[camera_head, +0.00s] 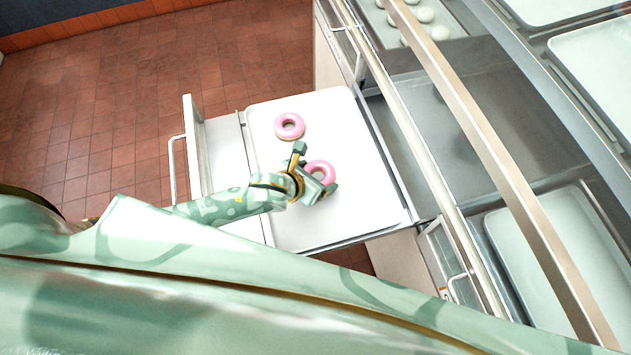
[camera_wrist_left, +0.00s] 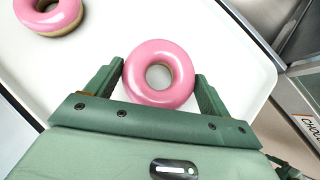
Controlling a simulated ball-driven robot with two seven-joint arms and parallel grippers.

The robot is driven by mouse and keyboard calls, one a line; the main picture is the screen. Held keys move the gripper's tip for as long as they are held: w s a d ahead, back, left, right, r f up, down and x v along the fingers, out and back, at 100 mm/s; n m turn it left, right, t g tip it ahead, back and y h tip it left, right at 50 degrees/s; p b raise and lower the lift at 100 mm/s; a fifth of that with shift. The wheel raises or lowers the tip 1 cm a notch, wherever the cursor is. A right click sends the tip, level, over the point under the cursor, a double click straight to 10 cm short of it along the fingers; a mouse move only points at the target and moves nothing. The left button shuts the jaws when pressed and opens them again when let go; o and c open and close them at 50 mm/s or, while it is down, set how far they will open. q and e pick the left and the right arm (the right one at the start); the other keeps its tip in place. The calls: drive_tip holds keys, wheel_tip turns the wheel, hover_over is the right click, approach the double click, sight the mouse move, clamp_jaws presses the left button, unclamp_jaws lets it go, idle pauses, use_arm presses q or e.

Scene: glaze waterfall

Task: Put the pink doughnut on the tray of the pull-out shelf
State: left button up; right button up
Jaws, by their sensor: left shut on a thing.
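A pink doughnut (camera_head: 331,174) is between the fingers of my left gripper (camera_head: 316,169), over the white tray (camera_head: 365,215) of the pulled-out shelf. In the left wrist view the pink doughnut (camera_wrist_left: 185,76) sits between both green fingers, which are shut on its sides. I cannot tell whether it rests on the tray (camera_wrist_left: 110,22) or hangs just above it. A second pink doughnut (camera_head: 280,127) lies flat on the tray, farther back; part of it shows in the left wrist view (camera_wrist_left: 62,20).
The shelf front with its handle (camera_head: 173,170) is at the left of the tray. A counter with metal rails (camera_head: 480,130) and several pale trays (camera_head: 555,250) stands to the right. The right part of the shelf tray is clear. Tiled floor lies at the left.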

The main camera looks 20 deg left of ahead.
use_arm(q)
drive_tip(key=shift+d+f+b, duration=0.1)
drive_tip(key=shift+f+b, duration=0.25)
drive_tip(key=shift+f, duration=1.05)
drive_tip(key=shift+s+f, duration=0.1)
drive_tip(key=o, duration=0.9)
drive_tip(key=shift+s+r, duration=0.2)
drive_tip(key=shift+r, duration=0.2)
drive_tip(key=p+v, duration=0.4)
drive_tip(key=v, duration=0.7)
drive_tip(key=shift+s+r, duration=0.1)
